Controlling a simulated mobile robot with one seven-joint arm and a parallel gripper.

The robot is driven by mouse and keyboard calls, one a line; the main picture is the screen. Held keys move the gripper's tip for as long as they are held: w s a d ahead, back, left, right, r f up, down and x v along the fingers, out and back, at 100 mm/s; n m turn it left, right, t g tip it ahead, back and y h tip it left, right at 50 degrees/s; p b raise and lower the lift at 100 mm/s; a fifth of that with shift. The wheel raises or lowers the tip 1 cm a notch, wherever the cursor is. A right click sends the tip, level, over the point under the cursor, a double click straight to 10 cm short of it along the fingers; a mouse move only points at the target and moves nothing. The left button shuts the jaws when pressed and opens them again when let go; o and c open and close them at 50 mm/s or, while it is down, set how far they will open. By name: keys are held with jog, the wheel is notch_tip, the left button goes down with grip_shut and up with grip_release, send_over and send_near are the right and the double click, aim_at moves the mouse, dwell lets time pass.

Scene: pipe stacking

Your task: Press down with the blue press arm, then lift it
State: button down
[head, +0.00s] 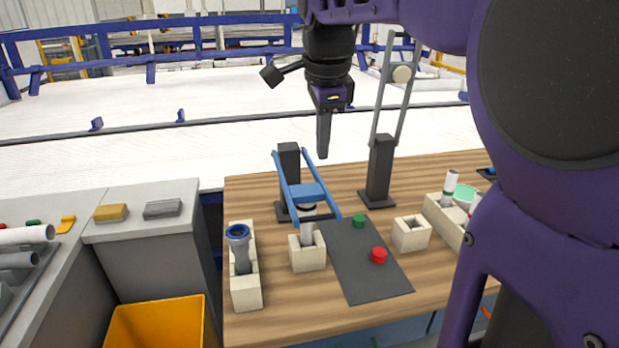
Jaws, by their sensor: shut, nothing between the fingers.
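The blue press arm (306,191) is a blue frame hinged on a black post (289,165) on the wooden table. It slopes down toward the front, over a grey pipe (308,233) that stands in a cream block (307,257). Its crossbar is close above the pipe's top; I cannot tell whether they touch. My gripper (323,155) is shut and empty, pointing down. It appears above and behind the press arm, apart from it in the picture; the depth gap is hard to judge.
A second black post (380,170) carries a raised grey frame (393,90). A dark mat (364,262) holds a green cap (359,221) and a red cap (379,256). Cream blocks stand left and right. A yellow bin (155,325) is at lower left.

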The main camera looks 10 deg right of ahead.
jog(key=s+g, duration=0.1)
jog(key=s, duration=0.1)
jog(key=b, duration=0.3)
send_near(316, 219)
jog(key=f, duration=0.2)
jog(key=w+f, duration=0.1)
jog(key=f, duration=0.3)
jog(key=shift+w+d+f, duration=0.15)
jog(key=shift+w+f, duration=0.1)
jog(key=shift+w, duration=0.05)
